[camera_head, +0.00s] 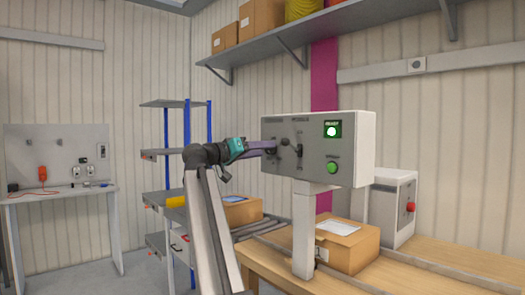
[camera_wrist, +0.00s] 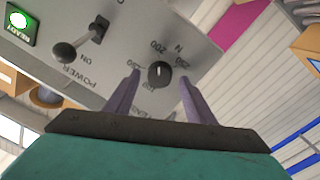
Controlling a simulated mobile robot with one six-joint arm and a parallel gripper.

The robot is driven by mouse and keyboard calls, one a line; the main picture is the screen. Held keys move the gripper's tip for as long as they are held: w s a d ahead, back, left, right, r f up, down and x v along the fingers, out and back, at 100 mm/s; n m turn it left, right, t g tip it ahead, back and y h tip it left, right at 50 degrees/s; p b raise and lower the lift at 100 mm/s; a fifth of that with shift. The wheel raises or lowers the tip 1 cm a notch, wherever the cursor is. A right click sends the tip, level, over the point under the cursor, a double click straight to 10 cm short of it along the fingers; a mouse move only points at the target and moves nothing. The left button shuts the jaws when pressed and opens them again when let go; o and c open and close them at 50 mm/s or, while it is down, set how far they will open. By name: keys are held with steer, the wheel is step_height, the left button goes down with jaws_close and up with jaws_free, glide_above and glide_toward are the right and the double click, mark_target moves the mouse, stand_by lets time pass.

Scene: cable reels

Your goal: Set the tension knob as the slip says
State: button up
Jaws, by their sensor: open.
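The tension knob (camera_wrist: 159,74) is a round dark knob with a pale pointer mark on the grey panel. The mark seems to point up in the wrist view, roughly toward the 200, but it is small. Numbers and an N are printed around it, appearing upside down. My gripper (camera_wrist: 160,76) is open, with one purple finger on each side of the knob; I cannot tell whether they touch it. In the head view my gripper (camera_head: 272,147) is at the panel's left part and hides the knob. No slip with readable writing shows.
The control box (camera_head: 350,155) has a POWER lever (camera_wrist: 72,48), a lit green READY lamp (camera_head: 332,130) and a green button (camera_head: 333,167). A cardboard box (camera_head: 350,252) with a pale label is below, on the wooden bench (camera_head: 400,280). A grey unit (camera_head: 388,205) with a red button stands right.

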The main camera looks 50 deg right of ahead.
steer(key=w+a, duration=0.1)
steer(key=a, duration=1.1)
steer(key=shift+a+p, duration=0.3)
steer(key=shift+a, duration=0.05)
steer(key=shift+w+f, duration=0.1)
